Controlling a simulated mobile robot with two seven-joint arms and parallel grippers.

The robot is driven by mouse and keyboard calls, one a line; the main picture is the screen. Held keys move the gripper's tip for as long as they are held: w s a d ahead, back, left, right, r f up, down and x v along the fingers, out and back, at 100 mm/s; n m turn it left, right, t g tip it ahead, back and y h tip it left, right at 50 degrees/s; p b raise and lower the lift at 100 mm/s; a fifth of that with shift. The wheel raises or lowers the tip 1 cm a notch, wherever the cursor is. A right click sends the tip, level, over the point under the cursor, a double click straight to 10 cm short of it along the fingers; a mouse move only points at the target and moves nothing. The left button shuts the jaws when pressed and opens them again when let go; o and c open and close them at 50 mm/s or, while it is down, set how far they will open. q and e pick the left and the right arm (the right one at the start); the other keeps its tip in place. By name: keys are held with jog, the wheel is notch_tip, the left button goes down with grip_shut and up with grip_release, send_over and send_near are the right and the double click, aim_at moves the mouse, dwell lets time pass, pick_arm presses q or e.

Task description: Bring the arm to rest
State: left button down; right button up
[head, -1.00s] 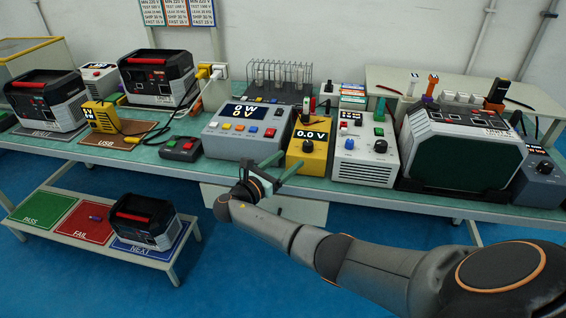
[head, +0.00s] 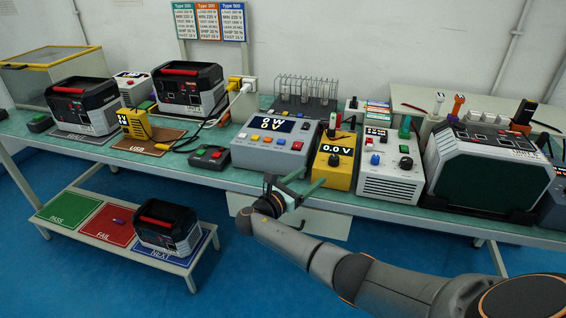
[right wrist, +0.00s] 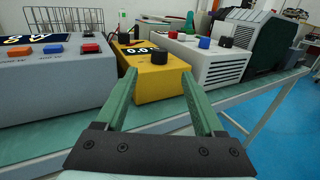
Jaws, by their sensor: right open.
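My right arm (head: 350,277) reaches in from the lower right of the head view. Its gripper (head: 304,183) has green fingers and is at the bench's front edge, before the yellow meter (head: 334,170) that reads 0.0 V. In the right wrist view the two fingers (right wrist: 160,92) stand wide apart with nothing between them. The yellow meter (right wrist: 153,83) lies beyond the fingertips, and no contact with it is visible. My left gripper is in neither view.
The bench (head: 215,178) holds a grey load box (head: 262,150), a white supply (head: 390,180), a large dark-fronted unit (head: 482,175) and power stations (head: 190,88). A low table (head: 120,247) with PASS, FAIL and NEXT mats carries another station (head: 167,228). Blue floor is open in front.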

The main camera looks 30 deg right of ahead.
jog(key=s+a+f+m+t+y+p, duration=0.1)
jog(key=s+a+f+y, duration=0.25)
jog(key=f, duration=0.35)
jog(key=s+a+f+m+y+p, duration=0.1)
jog(key=s+a+f+y, duration=0.1)
jog(key=a+f+y, duration=0.3)
jog(key=s+a+f+m+t+y, duration=0.1)
jog(key=s+a+f+y, duration=0.15)
jog(key=f, duration=0.55)
jog(key=s+a+f+m+y+p, duration=0.2)
jog(key=s+a+f+m+y, duration=0.3)
jog(key=s+a, duration=0.5)
jog(key=s+a+r+m+t+y+p, duration=0.1)
jog(key=s+a+r+m+t+y, duration=0.2)
jog(key=s+r+m, duration=0.5)
jog(key=s+a+m+y, duration=0.1)
jog(key=a+m, duration=0.1)
jog(key=shift+s+r+m, duration=0.2)
jog(key=shift+r+m, duration=0.1)
jog(key=shift+r, duration=0.1)
